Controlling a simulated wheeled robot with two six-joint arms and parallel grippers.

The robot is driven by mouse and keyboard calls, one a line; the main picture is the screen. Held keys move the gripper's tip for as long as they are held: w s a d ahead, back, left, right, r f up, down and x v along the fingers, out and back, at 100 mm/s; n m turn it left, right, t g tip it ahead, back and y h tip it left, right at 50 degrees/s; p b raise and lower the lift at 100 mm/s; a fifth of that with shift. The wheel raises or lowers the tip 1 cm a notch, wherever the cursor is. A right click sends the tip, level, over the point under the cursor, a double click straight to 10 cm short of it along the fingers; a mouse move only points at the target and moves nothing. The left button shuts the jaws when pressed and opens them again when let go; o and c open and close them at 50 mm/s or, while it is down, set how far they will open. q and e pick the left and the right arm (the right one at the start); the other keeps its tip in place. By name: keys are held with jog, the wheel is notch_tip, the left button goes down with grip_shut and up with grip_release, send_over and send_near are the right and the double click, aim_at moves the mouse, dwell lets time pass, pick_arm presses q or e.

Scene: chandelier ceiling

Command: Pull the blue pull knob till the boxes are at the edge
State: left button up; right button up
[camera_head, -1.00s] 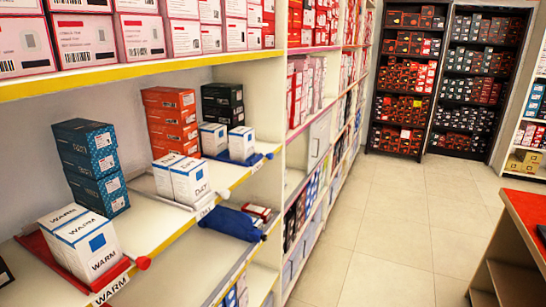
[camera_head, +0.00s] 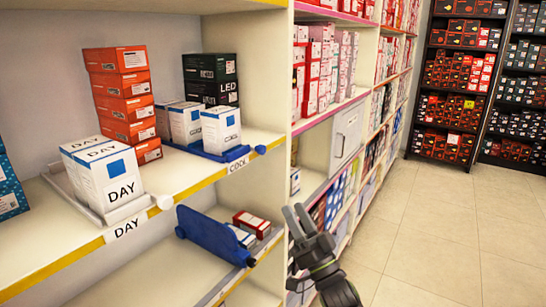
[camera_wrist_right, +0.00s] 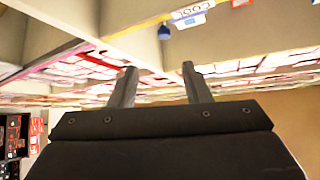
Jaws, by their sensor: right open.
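The blue pull knob (camera_head: 261,149) sticks out past the shelf's front edge, at the right end of a blue tray (camera_head: 205,153) above the COOL label. It also shows in the right wrist view (camera_wrist_right: 164,33), ahead of the fingers. White boxes with blue squares (camera_head: 222,130) stand upright on the blue tray, the front one set back from the edge. My right gripper (camera_head: 295,211) is open and empty, below and right of the knob, apart from it. Its two fingers (camera_wrist_right: 157,88) show in the wrist view with nothing between them. My left gripper is out of view.
White DAY boxes (camera_head: 103,178) stand on a tray with a white knob (camera_head: 165,202) to the left. Orange boxes (camera_head: 120,92) and dark LED boxes (camera_head: 211,82) stand behind. The tiled aisle (camera_head: 430,240) is clear.

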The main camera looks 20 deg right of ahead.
jog(key=p, duration=0.1)
send_near(263, 152)
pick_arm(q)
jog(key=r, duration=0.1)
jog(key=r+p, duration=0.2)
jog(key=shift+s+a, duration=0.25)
pick_arm(e)
jog(key=x, duration=1)
jog(key=shift+w+r, duration=0.2)
jog(key=shift+w, duration=0.15)
jog(key=shift+c, duration=0.3)
grip_shut()
